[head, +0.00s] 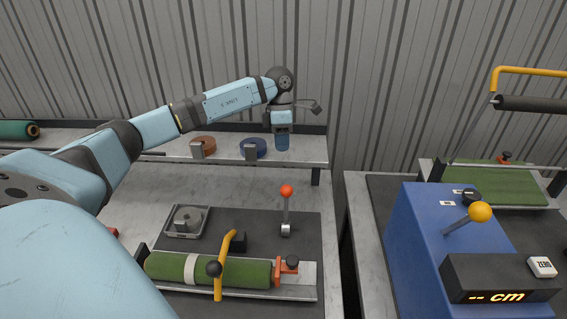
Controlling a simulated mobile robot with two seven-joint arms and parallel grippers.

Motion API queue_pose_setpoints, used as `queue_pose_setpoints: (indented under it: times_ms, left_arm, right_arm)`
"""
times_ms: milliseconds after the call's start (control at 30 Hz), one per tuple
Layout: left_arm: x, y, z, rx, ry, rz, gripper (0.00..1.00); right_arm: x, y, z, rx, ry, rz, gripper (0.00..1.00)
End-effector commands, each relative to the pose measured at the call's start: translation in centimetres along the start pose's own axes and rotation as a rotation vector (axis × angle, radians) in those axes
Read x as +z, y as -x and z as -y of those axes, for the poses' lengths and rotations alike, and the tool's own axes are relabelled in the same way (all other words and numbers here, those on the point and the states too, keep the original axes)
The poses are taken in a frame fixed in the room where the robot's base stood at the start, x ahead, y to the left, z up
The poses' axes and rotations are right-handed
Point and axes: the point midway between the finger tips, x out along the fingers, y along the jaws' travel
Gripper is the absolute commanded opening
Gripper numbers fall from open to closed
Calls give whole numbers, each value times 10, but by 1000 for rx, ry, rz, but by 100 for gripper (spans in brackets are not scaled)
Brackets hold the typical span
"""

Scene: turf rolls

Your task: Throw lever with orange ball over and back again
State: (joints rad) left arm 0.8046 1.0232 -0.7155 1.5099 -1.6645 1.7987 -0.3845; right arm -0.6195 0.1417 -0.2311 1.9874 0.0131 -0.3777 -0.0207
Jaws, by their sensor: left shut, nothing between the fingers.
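A lever with a red-orange ball (287,190) stands roughly upright on the dark mat of the left bench, its shaft rising from a small metal base. A second lever with a yellow-orange ball (480,212) leans up to the right from the blue console at right. My left gripper (282,145) points down near the bench's back shelf, shut and empty. In the picture it is above the red-orange ball and apart from both levers. My right gripper is not in view.
A green turf roll (222,270) lies in a tray at the front, with a yellow bent handle (225,262) before it. Brown tape (204,144) and blue tape (254,147) sit on the shelf. A display (500,278) reads "-- cm". A gap separates the benches.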

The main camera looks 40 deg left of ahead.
Motion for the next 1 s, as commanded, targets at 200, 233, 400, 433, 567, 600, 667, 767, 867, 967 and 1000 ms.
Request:
queue_pose_setpoints:
  times_ms: [200,233,400,433,567,600,667,767,867,967,1000]
  left_arm:
    - [0,-30,1,-4,0,-2,0]
    - [0,-36,1,-4,1,-3,0]
    - [0,-67,2,-4,0,-2,0]
    - [0,-71,2,-4,0,-2,0]
    - [0,-87,1,-3,0,-1,0]
    - [0,-91,1,-2,0,0,0]
    - [0,-94,1,-1,0,1,0]
    - [0,-97,0,-1,0,1,0]
    - [0,-98,0,-1,0,1,0]
    - [0,-98,0,-1,0,1,0]
    - [0,-98,0,-1,0,1,0]
  right_arm:
    - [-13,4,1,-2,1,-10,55]
    - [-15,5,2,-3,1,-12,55]
    - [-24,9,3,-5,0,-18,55]
    - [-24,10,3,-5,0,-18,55]
    - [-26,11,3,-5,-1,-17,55]
    - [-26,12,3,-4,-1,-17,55]
    - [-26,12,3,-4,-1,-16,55]
    - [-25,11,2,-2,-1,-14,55]
    - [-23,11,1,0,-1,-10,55]
    - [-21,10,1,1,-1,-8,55]
    - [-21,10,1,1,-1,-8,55]
